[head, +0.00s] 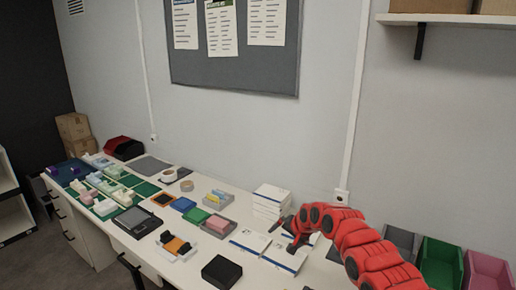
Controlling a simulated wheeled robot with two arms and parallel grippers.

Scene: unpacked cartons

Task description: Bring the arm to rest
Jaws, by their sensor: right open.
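My right arm (368,250), red with dark joints, reaches in from the lower right over the right part of the white table (190,268). Its dark gripper (284,236) is open, with its fingers pointing left. It is over or beside flat white boxes (283,258) lying on the table. I see nothing held between the fingers. The gap to the boxes is too small to judge. My left gripper is out of view.
A stack of white boxes (270,202) stands behind the gripper. Grey, green (440,262) and pink (487,270) bins stand at the right. A black box (221,272) is at the front. Trays and a tablet (137,222) fill the left. A shelf (450,19) hangs above right.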

